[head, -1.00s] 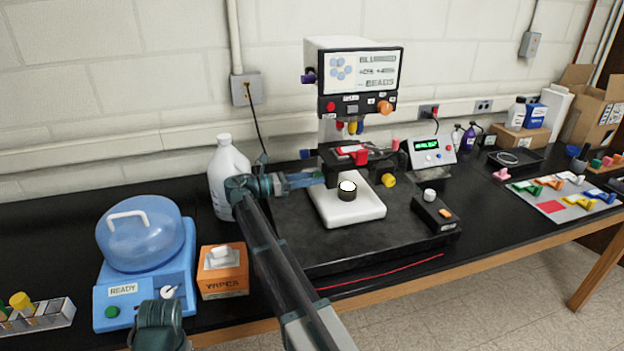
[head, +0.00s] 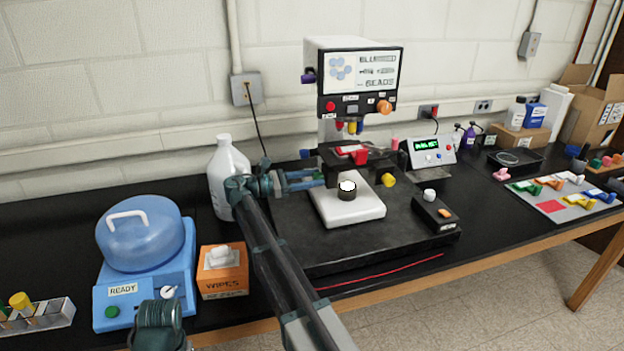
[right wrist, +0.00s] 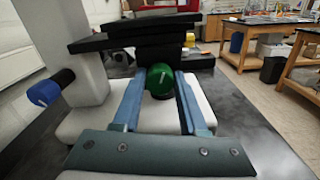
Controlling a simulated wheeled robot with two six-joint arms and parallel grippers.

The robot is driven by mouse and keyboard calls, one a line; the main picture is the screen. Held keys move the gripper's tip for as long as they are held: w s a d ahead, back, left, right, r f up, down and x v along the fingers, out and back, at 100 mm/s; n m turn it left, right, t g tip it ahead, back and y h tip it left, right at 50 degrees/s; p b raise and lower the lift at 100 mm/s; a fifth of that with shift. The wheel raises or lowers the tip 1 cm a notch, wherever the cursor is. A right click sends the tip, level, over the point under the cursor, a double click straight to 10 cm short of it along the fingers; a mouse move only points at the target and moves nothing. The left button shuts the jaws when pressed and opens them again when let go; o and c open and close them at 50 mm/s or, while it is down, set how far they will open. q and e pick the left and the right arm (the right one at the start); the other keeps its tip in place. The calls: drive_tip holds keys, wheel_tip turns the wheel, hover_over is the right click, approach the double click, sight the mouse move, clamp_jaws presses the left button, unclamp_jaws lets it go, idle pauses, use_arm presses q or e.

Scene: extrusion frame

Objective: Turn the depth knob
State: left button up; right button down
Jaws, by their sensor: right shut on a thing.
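A microscope (head: 352,72) with a screen on its head stands on a black slab. My right gripper (head: 318,180) reaches in from its left side, below the dark stage. In the right wrist view, a round green knob (right wrist: 161,80) sits between the two blue fingers of the right gripper (right wrist: 160,88), which is shut on it. The text on the knob is too small to read. I cannot tell from labels which knob is for depth.
A blue knob (right wrist: 44,93) is beside the gripper at the left. A yellow knob (head: 388,180) is on the stand's right. A white jug (head: 230,170), wipes box (head: 224,272) and blue-lidded machine (head: 140,285) stand left of it. A control box (head: 436,212) is at the right.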

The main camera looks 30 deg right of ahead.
drive_tip(key=m, duration=0.5)
drive_tip(key=shift+m, duration=0.3)
idle(0.4)
drive_tip(key=shift+c, duration=2.2)
unclamp_jaws()
drive_tip(key=shift+a, duration=0.1)
drive_tip(key=v, duration=1.2)
drive_tip(key=shift+s+f, duration=0.1)
